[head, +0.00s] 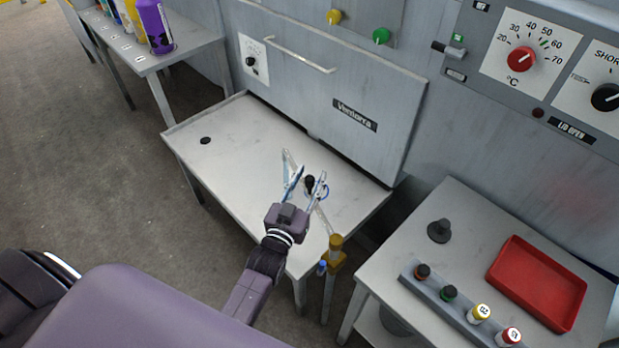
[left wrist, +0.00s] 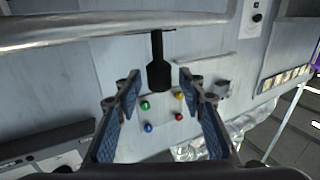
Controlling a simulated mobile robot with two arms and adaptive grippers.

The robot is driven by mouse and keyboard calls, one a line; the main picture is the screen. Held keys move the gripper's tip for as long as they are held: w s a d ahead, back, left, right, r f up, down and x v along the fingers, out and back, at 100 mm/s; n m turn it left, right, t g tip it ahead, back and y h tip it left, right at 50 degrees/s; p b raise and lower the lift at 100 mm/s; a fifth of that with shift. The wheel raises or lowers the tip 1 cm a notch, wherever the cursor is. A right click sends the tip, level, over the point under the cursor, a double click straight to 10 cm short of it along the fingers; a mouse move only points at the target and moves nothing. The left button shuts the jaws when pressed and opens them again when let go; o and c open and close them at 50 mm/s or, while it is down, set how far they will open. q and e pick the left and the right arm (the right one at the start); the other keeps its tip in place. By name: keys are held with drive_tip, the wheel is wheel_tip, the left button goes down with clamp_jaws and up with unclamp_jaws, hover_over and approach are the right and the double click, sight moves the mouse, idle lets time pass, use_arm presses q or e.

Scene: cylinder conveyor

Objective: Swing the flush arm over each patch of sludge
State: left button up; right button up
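My left gripper (head: 307,180) is over the front right part of the grey work table in the head view. It is open, with its blue-padded fingers apart. A black knob-like handle (head: 310,183) shows between the fingers. In the left wrist view, the black handle (left wrist: 158,72) stands between the open fingertips (left wrist: 160,84), with a gap on each side. Pale link pieces (head: 322,218) show near the gripper, above a yellow-topped post (head: 335,250); I cannot tell whether they are the flush arm. No sludge patch can be made out. My right gripper is not in view.
The grey table (head: 235,165) has a black round spot (head: 205,140) and stands before a machine panel (head: 345,90). At right, another table holds a red tray (head: 535,280), a dark knob (head: 439,231) and several capped bottles. Purple bottle (head: 153,25) is at upper left.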

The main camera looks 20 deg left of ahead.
use_arm(q)
drive_tip(key=shift+s+f, duration=0.1)
drive_tip(key=shift+s, duration=0.2)
drive_tip(key=s, duration=1.1)
drive_tip(key=shift+s+d, duration=0.25)
drive_tip(key=shift+w, duration=0.1)
idle(0.9)
